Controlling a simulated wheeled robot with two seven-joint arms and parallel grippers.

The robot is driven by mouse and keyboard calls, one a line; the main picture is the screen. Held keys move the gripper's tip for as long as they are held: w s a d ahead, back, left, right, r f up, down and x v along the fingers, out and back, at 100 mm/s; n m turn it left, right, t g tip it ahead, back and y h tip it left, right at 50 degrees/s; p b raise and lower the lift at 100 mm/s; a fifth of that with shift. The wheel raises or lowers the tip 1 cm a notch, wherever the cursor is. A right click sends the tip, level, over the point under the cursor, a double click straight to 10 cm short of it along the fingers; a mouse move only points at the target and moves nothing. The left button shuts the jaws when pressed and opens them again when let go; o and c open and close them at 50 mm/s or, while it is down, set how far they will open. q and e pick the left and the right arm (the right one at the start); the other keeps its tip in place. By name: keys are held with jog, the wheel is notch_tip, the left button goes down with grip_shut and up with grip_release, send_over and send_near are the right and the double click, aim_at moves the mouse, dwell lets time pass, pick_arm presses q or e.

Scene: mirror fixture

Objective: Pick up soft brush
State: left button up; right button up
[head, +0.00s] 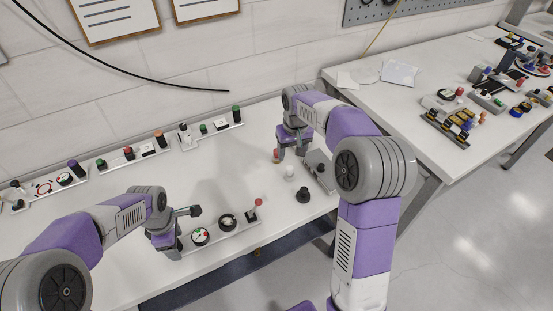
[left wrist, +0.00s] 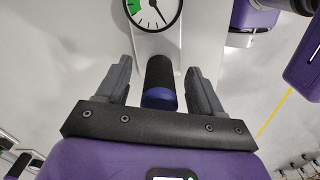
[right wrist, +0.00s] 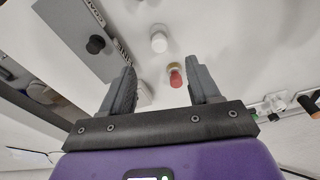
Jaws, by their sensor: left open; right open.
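A black cylinder with a purple base (left wrist: 160,82) stands between the fingers of my left gripper (left wrist: 160,68) in the left wrist view. I cannot tell for sure whether it is the soft brush. The left gripper is open around it, with a gap to each finger. In the head view my left gripper (head: 166,242) is low over the front panel, and the cylinder is hidden there. My right gripper (head: 291,152) is open over the table's right part. The right wrist view shows its fingers (right wrist: 163,82) apart, with nothing gripped and a red-topped piece (right wrist: 175,76) just beyond them.
A gauge (head: 201,236) sits on the front panel right beside my left gripper; a red-tipped lever (head: 256,205) stands farther right. A black knob (head: 303,195) and white piece (head: 290,172) are near my right gripper. Panels with knobs line the wall. The table's middle is clear.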

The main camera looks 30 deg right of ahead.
aim_at(290, 168)
jog(key=shift+r, duration=0.5)
jog(key=shift+o, duration=0.2)
jog(key=shift+o, duration=0.3)
jog(key=shift+w+a+f, duration=0.1)
jog(key=shift+a+f, duration=0.15)
jog(key=shift+a, duration=0.05)
jog(key=f, duration=0.6)
jog(key=shift+w+d+f, duration=0.1)
jog(key=shift+w+f, duration=0.15)
jog(key=shift+w, duration=0.15)
jog(key=shift+w+d+f, duration=0.1)
jog(key=shift+d+f, duration=0.05)
jog(key=shift+f, duration=1.2)
jog(key=shift+w+d+f, duration=0.1)
jog(key=shift+d+f, duration=0.05)
jog(key=shift+f, duration=1.2)
jog(key=shift+c, duration=0.5)
jog(key=c, duration=1)
jog(key=shift+r, duration=0.15)
